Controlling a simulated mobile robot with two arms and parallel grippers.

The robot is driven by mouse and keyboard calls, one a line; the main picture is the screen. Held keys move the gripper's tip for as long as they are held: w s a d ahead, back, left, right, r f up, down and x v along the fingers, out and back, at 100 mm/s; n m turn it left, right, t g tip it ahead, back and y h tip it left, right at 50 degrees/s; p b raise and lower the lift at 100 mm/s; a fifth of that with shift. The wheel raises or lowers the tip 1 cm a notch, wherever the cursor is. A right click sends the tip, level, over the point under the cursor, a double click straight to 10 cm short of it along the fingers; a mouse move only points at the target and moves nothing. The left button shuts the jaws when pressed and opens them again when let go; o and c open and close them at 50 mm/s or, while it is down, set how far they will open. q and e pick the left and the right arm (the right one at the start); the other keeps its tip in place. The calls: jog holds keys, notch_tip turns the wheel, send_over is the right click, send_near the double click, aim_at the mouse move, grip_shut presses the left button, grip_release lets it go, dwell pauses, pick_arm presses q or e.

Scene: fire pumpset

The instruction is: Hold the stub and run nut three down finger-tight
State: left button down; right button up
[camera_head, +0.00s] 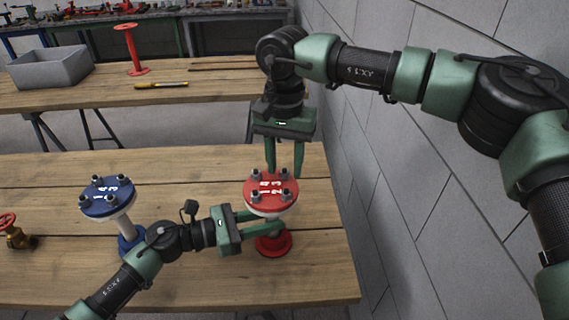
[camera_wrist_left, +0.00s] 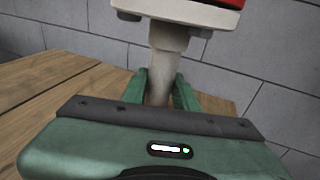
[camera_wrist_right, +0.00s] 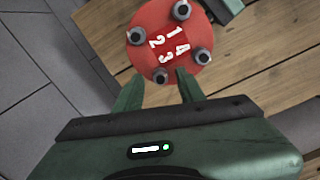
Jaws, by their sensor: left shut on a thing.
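The red stub (camera_head: 270,192) stands on its red base (camera_head: 273,243) near the table's right edge. Its red flange carries several bolts with nuts and the white numbers 1 to 4. My left gripper (camera_head: 279,223) is shut on the stub's pale pipe (camera_wrist_left: 165,65) under the flange. My right gripper (camera_head: 284,174) points down from above, its fingers apart. In the right wrist view, the nut beside the 3 (camera_wrist_right: 161,76) shows between the fingertips (camera_wrist_right: 160,75). I cannot tell if they touch it. The nut's thread is hidden from above.
A blue flanged stub (camera_head: 107,197) stands to the left, with a brass valve with a red handwheel (camera_head: 14,232) beyond it. The back table holds a grey bin (camera_head: 50,68), a red stand (camera_head: 131,50) and a yellow tool (camera_head: 161,85). A grey block wall (camera_head: 420,190) closes the right side.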

jog(key=shift+f, duration=0.25)
grip_shut()
